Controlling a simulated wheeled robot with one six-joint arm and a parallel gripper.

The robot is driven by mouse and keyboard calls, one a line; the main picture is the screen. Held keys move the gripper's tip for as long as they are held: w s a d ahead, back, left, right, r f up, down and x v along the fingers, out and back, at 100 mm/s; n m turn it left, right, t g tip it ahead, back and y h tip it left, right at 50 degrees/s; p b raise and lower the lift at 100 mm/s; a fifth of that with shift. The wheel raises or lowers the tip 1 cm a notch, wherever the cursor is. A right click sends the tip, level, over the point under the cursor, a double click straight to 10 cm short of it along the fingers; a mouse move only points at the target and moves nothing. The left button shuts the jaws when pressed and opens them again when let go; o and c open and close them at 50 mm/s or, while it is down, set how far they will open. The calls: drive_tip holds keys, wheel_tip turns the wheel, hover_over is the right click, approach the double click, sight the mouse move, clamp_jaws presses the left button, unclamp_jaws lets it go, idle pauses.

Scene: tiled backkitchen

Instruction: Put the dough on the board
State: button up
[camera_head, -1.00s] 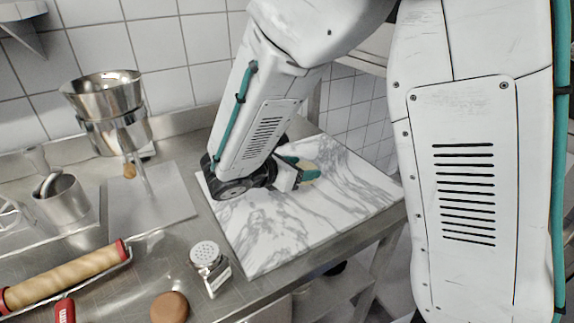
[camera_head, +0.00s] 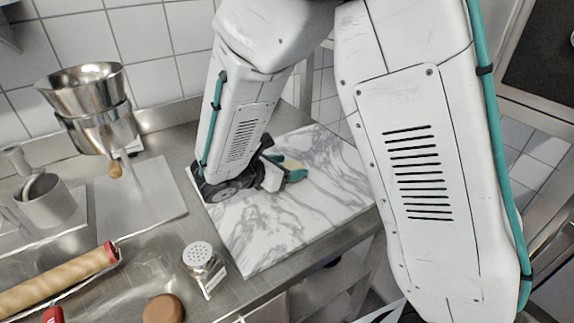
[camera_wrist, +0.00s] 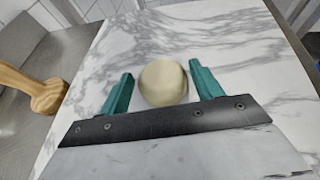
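The dough (camera_wrist: 163,82) is a pale beige ball, resting on the marble board (camera_wrist: 240,35) in the wrist view. My gripper (camera_wrist: 162,86) has its two green fingers spread on either side of the dough, with narrow gaps showing. In the head view the board (camera_head: 280,225) is a white, grey-veined slab on the steel counter. My gripper (camera_head: 285,172) is low over its back part. The dough (camera_head: 291,164) is only a small beige patch there, mostly hidden by the gripper.
A shaker (camera_head: 203,265) stands just left of the board, with a brown round (camera_head: 163,309) nearby. A rolling pin (camera_head: 55,285), a metal cup (camera_head: 48,200) and a steel funnel (camera_head: 85,90) on a stand are further left. A tiled wall (camera_head: 160,50) closes the back.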

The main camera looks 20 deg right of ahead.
drive_tip(key=shift+o, duration=0.9)
drive_tip(key=shift+r, duration=0.2)
drive_tip(key=v, duration=1.2)
drive_tip(key=s+d+r+m+g+y, duration=0.4)
drive_tip(key=s+d+r+m+g, duration=0.2)
drive_tip(key=s+d+m, duration=0.55)
drive_tip(key=s+d+r+m+t+y, duration=0.2)
drive_tip(key=s+d+r+m+y, duration=0.1)
drive_tip(key=s+m+y, duration=0.5)
drive_tip(key=s+m, duration=0.2)
drive_tip(key=m, duration=0.1)
drive_tip(key=shift+s+y, duration=0.25)
drive_tip(key=shift+y, duration=0.05)
